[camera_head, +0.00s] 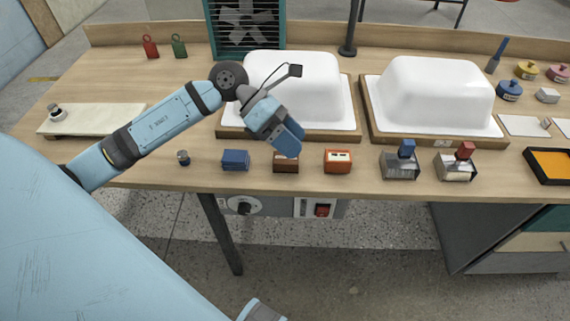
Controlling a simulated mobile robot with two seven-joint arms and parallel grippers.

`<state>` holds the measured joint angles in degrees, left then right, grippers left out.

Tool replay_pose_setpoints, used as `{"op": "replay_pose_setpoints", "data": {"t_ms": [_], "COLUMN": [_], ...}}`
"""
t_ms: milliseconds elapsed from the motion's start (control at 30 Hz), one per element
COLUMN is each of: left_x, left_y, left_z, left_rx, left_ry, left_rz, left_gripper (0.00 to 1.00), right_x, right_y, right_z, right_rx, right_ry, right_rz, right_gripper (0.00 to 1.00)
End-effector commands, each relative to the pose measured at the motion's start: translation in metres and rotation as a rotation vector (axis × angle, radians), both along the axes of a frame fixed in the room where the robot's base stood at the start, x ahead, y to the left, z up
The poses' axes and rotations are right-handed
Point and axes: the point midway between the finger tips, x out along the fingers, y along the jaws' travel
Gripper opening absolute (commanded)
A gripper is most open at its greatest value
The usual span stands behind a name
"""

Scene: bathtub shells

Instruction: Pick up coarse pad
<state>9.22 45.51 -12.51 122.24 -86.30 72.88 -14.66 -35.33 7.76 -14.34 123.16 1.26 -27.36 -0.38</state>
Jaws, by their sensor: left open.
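Three small blocks stand in a row near the front edge of the table: a blue block (236,160), a dark brown block (286,166) and an orange-red block (338,161) with a pale label. No readable marking shows which one is the coarse pad. My left gripper (289,146) is open and points down just above and behind the brown block, hiding part of its top. I cannot tell whether the fingers touch it. My right gripper is out of view.
Two white tub shells (295,85) and (437,92) stand on wooden bases behind the row. Two metal holders with blue (401,165) and red (457,166) tops stand to the right.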

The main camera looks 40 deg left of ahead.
Motion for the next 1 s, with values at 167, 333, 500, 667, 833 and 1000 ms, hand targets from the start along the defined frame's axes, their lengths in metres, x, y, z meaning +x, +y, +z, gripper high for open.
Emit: {"op": "replay_pose_setpoints", "data": {"t_ms": [167, 333, 500, 667, 833, 1000], "left_x": [0.019, 0.024, 0.03, 0.036, 0.04, 0.043], "left_y": [0.074, 0.102, 0.094, 0.084, 0.078, 0.074], "left_z": [-0.027, -0.027, -0.053, -0.082, -0.098, -0.111], "left_rx": [0.495, 0.666, 0.674, 0.672, 0.673, 0.671], "left_ry": [-0.148, -0.171, -0.168, -0.169, -0.17, -0.168], "left_rz": [-0.048, -0.04, -0.042, -0.041, -0.039, -0.04], "left_gripper": [0.79, 0.79, 0.79, 0.79, 0.79, 0.79], "right_x": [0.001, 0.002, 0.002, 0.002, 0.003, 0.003], "right_y": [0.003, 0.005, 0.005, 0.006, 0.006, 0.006], "right_z": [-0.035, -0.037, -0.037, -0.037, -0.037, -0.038], "right_rx": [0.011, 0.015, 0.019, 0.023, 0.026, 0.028], "right_ry": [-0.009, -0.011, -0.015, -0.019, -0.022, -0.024], "right_rz": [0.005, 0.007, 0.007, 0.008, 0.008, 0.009], "right_gripper": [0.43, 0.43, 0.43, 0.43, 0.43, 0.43]}}
